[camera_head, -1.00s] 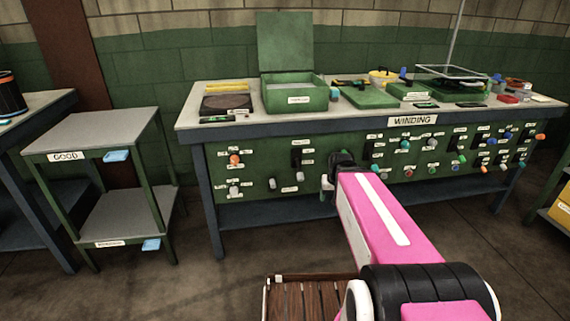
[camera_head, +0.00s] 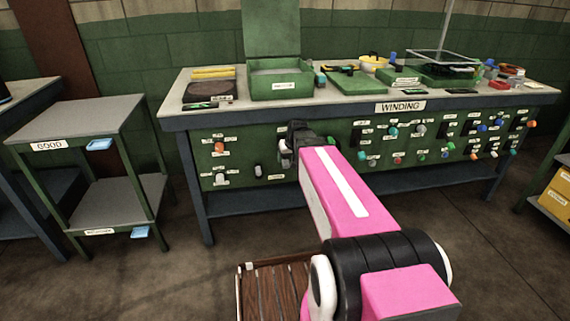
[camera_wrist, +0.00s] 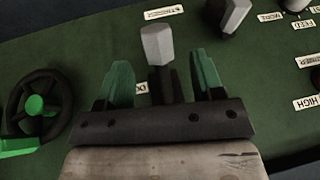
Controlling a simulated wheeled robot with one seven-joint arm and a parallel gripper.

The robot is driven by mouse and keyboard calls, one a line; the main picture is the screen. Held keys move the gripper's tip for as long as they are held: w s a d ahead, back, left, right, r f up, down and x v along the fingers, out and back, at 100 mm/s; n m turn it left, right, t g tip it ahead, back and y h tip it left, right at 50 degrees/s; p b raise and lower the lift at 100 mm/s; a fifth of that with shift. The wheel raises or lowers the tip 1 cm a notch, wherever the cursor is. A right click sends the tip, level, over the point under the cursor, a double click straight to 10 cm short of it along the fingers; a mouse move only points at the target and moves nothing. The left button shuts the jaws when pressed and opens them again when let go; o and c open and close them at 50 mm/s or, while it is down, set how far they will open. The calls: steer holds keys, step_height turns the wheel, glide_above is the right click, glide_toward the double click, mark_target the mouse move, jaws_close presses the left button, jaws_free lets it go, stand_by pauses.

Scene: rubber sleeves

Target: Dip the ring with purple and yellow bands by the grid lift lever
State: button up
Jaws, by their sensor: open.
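My gripper (camera_wrist: 158,62) is open in the wrist view, its two green fingers on either side of a grey-tipped lever (camera_wrist: 156,42) on the green panel. I cannot tell whether either finger touches it. I cannot make out a ring with purple and yellow bands.
The winding bench (camera_head: 330,101) carries an open green box (camera_head: 282,87), a yellow pot (camera_head: 374,63) and a glass-topped unit (camera_head: 445,60). Several labelled knobs and levers line its front. A black handwheel (camera_wrist: 40,104) is left of my gripper. A two-tier stand (camera_head: 85,122) is at left.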

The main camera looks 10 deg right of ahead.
mark_target(286, 160)
steer(key=shift+x, duration=2.15)
jaws_close()
